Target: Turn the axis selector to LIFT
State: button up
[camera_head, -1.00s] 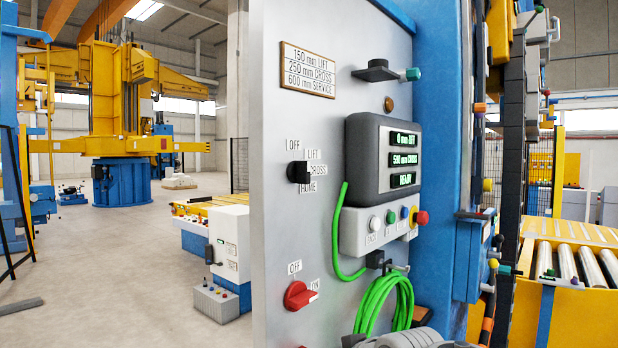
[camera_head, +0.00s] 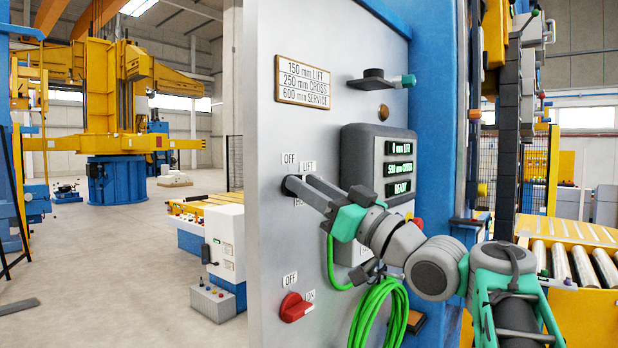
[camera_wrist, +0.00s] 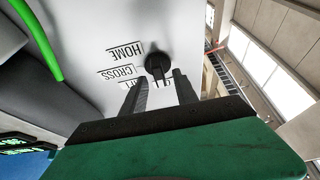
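The axis selector is a small black knob (camera_wrist: 157,66) on the grey panel. In the wrist view it sits just beyond and between my fingertips, with a gap visible on each side. The HOME (camera_wrist: 126,52) and CROSS (camera_wrist: 118,71) labels show there, and a finger partly covers the LIFT label. In the head view my gripper (camera_head: 299,183) reaches the panel from the right, its two fingers apart at the selector. The fingers hide most of the knob and its lower labels; OFF and LIFT (camera_head: 308,167) show above. I cannot tell exactly where the knob points.
A display box (camera_head: 380,165) reading 0 mm LIFT and READY sits right of the selector, with buttons partly behind my arm. A red OFF/ON switch (camera_head: 296,307) is below. A green coiled cable (camera_head: 380,312) hangs under my wrist. Open floor lies left.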

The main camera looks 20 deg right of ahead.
jog(key=shift+c, duration=0.3)
grip_shut()
dwell(0.3)
